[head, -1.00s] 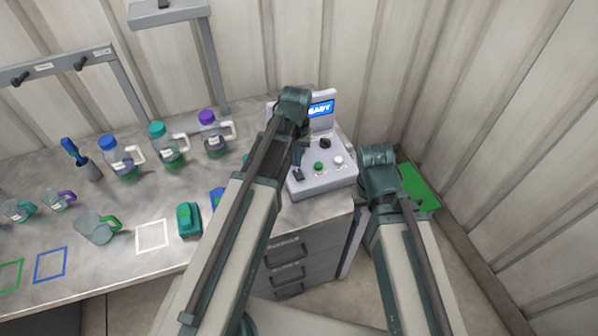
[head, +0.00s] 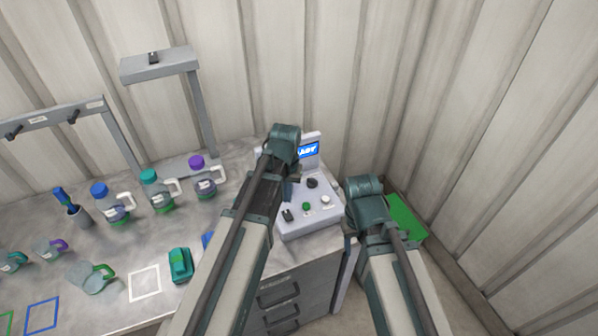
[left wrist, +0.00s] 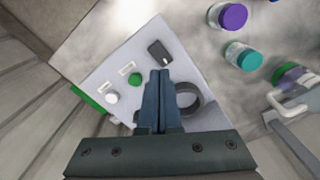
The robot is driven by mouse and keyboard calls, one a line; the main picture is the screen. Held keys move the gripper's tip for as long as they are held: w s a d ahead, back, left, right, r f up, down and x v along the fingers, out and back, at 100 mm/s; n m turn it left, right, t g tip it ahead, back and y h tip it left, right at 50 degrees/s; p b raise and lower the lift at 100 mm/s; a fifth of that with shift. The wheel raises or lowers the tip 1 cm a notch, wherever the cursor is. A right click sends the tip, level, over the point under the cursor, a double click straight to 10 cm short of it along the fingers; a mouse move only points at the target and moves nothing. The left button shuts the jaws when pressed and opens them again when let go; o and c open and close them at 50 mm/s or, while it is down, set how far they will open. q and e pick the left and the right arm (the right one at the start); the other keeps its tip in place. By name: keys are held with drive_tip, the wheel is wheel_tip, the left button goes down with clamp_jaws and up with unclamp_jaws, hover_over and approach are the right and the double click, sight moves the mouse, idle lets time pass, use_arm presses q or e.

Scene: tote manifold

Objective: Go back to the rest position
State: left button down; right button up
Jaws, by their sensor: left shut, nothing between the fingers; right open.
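My left arm (head: 240,240) reaches over the bench to the control box (head: 320,217), which has a blue-lit screen, knobs and a green button. My left gripper (left wrist: 160,76) is shut and empty in the left wrist view. It is over the face of the control box, between the green button (left wrist: 134,79) and the dark round knob (left wrist: 187,99). Whether it touches the box I cannot tell. In the head view the left arm mostly hides this gripper. My right arm (head: 385,265) is in front of the bench's right end; its gripper is out of sight.
Bottles with blue, teal and purple (head: 196,162) caps stand along the back of the bench (head: 215,225). Several small jugs, a teal device (head: 180,265) and outlined squares are to the left. A green panel (head: 407,217) is on the right, near the corrugated wall (head: 500,120).

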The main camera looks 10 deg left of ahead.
use_arm(q)
drive_tip(key=s+d+f+m+y+b, duration=0.1)
drive_tip(key=s+d+m, duration=0.3)
drive_tip(key=s+d, duration=0.5)
drive_tip(key=s+f+b, duration=0.1)
drive_tip(key=s, duration=0.3)
drive_tip(key=shift+s+d+f, duration=0.2)
drive_tip(key=shift+d, duration=0.05)
